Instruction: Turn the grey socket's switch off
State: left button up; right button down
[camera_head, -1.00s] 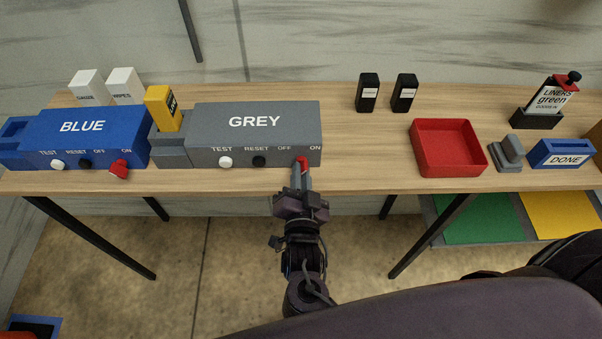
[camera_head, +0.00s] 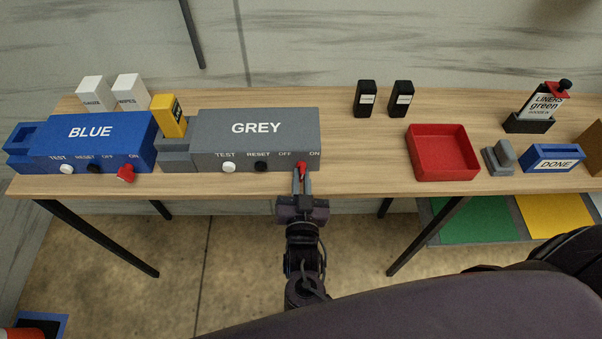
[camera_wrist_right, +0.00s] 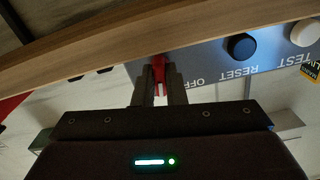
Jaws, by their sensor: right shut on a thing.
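The grey socket (camera_head: 255,125) stands on the table, with a white TEST button (camera_head: 229,167), a black RESET button (camera_head: 261,166) and a red switch (camera_head: 301,167) between its OFF and ON labels. My right gripper (camera_head: 302,180) reaches the socket's front from below and is shut on the red switch. In the right wrist view the red switch (camera_wrist_right: 159,68) shows between the two fingers (camera_wrist_right: 160,88), partly hidden by them. The OFF and RESET labels lie to the right there, upside down. My left gripper is not in view.
A blue socket (camera_head: 90,135) with its own red switch stands to the left. A yellow block (camera_head: 169,116) stands in the grey socket's left part. A red tray (camera_head: 443,153), a grey stand (camera_head: 499,157) and a blue DONE box (camera_head: 555,157) are to the right.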

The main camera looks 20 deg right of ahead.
jog(key=n+p, duration=0.2)
jog(key=n, duration=0.1)
jog(key=n+p, duration=0.1)
jog(key=shift+r+n, duration=0.25)
jog(key=shift+n, duration=0.15)
jog(key=n+p, duration=0.2)
jog(key=n, duration=0.2)
jog(key=shift+f, duration=0.1)
jog(key=shift+n, duration=0.3)
jog(key=c, duration=1.5)
grip_release()
jog(key=shift+f, duration=0.1)
jog(key=shift+s+f, duration=0.1)
jog(key=shift+s, duration=0.2)
jog(key=b+v, duration=0.2)
jog(key=v, duration=0.5)
jog(key=shift+a, duration=0.1)
